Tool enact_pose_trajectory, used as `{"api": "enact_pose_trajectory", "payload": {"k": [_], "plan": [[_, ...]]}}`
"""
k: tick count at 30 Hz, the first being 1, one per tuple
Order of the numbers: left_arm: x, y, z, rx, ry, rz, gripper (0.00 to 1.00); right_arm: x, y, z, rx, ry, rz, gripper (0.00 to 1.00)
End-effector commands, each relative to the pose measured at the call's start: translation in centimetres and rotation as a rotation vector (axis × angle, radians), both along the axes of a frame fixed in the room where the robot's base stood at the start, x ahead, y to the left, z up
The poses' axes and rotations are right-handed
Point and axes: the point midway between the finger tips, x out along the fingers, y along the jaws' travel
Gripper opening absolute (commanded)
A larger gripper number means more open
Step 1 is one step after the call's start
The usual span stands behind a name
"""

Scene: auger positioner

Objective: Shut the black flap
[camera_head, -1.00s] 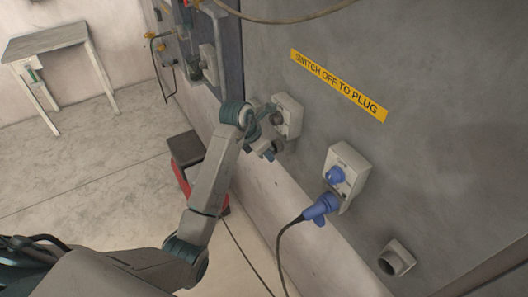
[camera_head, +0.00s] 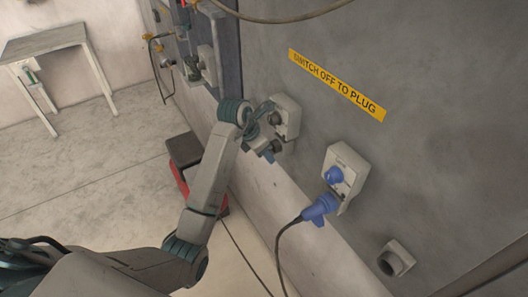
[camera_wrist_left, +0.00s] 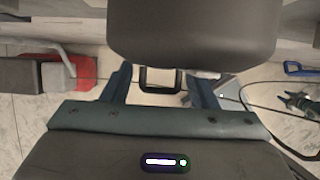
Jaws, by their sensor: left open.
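My left gripper (camera_head: 268,130) is open at the grey wall box (camera_head: 288,112), the upper-left one on the panel. A dark round part (camera_head: 274,118) shows on this box, partly hidden by my gripper. I cannot clearly make out the black flap in the head view. In the left wrist view, my gripper (camera_wrist_left: 160,88) has its two fingers apart with a black square frame (camera_wrist_left: 160,90) showing between them. A large dark rounded shape (camera_wrist_left: 190,35) fills the top of that view; I cannot tell whether it is the flap. My right gripper is not in view.
A grey socket (camera_head: 396,260) sits lower right. A yellow sign (camera_head: 338,83) is above. A red and black case (camera_head: 185,160) stands on the floor behind my arm; a table (camera_head: 45,42) is far left.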

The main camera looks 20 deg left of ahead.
Motion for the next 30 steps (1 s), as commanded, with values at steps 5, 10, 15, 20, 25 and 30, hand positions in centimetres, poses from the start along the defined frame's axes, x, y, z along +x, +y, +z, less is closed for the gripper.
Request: {"api": "enact_pose_trajectory", "payload": {"k": [5, 10, 15, 20, 25, 30], "plan": [[-0.9, 0.9, 2.6, 0.003, -0.009, 0.0, 0.53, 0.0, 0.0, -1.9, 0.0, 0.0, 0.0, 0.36], [-2.2, 1.9, 6.7, 0.004, -0.004, 0.0, 0.53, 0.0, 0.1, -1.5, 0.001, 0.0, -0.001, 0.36], [-2.9, 2.3, 8.6, 0.001, -0.001, 0.001, 0.53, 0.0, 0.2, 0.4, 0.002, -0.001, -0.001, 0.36], [-3.2, 2.5, 9.1, 0.0, 0.0, 0.0, 0.53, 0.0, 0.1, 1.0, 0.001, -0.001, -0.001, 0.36], [-3.2, 2.5, 9.0, -0.001, -0.001, 0.0, 0.53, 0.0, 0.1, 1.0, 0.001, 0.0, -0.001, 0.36], [-3.2, 2.5, 9.0, -0.001, -0.001, 0.0, 0.52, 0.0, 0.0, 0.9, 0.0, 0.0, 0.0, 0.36]]}}
